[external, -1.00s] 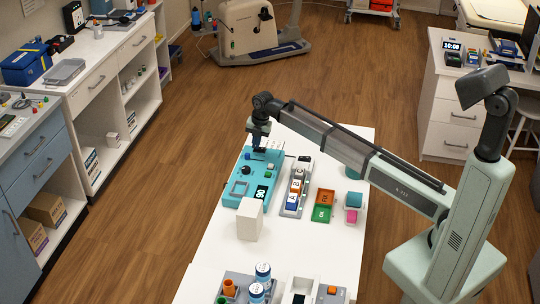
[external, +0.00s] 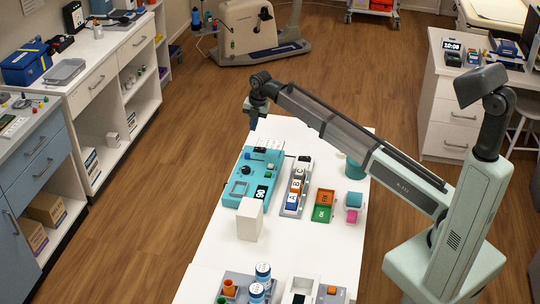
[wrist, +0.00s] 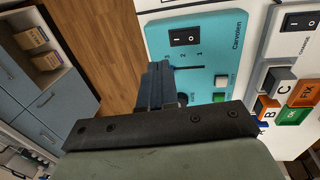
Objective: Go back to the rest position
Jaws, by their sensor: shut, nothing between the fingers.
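My gripper (external: 254,119) hangs from the raised arm above the far left edge of the white table (external: 305,129). It is apart from everything there. In the wrist view my gripper's fingers (wrist: 157,84) are together with nothing between them. Below it lies the teal panel (external: 235,189) with a black rocker switch, a slider slot, a knob and a small display. The panel also shows in the wrist view (wrist: 215,62), where the fingers hide part of its lower left.
Right of the panel are a rack of lettered blocks (external: 297,187), an orange and green tray (external: 322,205), a teal cylinder (external: 355,167) and a pink and teal item (external: 353,208). A white block (external: 250,219) stands in front. Open floor lies left of the table.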

